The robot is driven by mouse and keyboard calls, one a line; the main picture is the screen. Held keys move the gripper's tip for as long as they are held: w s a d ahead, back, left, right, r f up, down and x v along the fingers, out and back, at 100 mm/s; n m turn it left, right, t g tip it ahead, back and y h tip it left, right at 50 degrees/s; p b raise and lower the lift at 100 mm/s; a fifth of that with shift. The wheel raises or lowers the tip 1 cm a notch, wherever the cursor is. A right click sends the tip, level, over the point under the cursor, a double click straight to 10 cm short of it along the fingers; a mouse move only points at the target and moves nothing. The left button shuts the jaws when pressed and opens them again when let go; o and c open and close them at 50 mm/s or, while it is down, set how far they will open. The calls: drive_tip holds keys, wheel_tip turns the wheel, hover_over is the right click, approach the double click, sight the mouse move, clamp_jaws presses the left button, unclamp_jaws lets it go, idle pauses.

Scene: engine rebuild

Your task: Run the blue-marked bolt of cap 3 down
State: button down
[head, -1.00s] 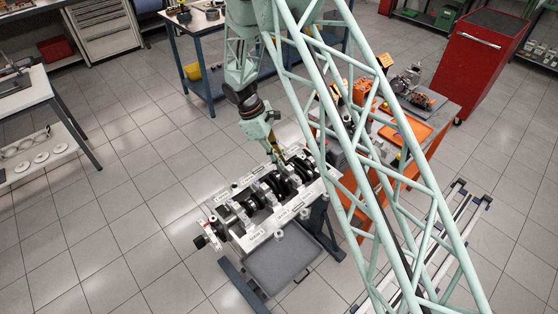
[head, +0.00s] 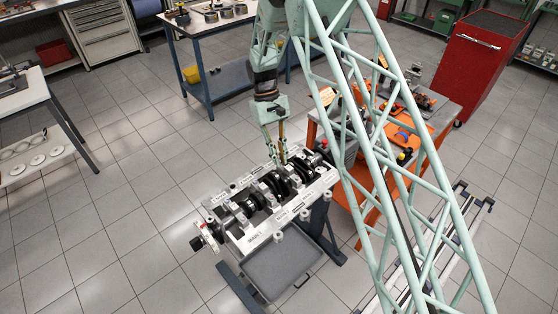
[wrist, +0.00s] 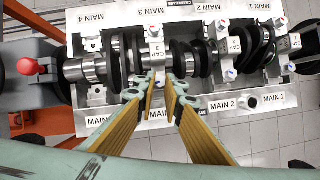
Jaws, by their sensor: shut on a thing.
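The engine block (head: 262,232) lies upside up on its stand, with the dark crankshaft and pale caps along it. In the wrist view, cap 3 (wrist: 157,48) stands across the crankshaft near the middle, with a bolt (wrist: 153,31) at its far end. My gripper (wrist: 161,82) is at the cap's near end, above the MAIN 3 label. Its fingertips are closed together on a small thing, apparently the near bolt of cap 3. The fingers hide that bolt's head and colour mark. In the head view my gripper (head: 283,161) points down at the block.
Cap 2 (wrist: 234,46) stands to the right of cap 3 in the wrist view. A red knob (wrist: 31,67) is at the left. A grey tray (head: 275,282) is below the block. An orange cart (head: 362,205) stands close on the right; open floor lies left.

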drive_tip(key=shift+w+d+r+m+y+b, duration=0.1)
drive_tip(key=shift+m+y+b, duration=0.15)
drive_tip(key=shift+m, duration=0.55)
drive_tip(key=shift+d+m+y+b, duration=0.1)
drive_tip(key=shift+m+y, duration=0.25)
drive_tip(key=shift+m, duration=0.45)
drive_tip(key=shift+a+g, duration=0.1)
drive_tip(key=shift+g, duration=0.2)
drive_tip(key=c, duration=3)
unclamp_jaws()
drive_tip(key=shift+r, duration=0.1)
drive_tip(key=d+v, duration=0.1)
drive_tip(key=v, duration=1)
drive_tip(key=shift+a+r, duration=0.35)
drive_tip(key=shift+a, duration=0.15)
drive_tip(key=shift+w, duration=0.15)
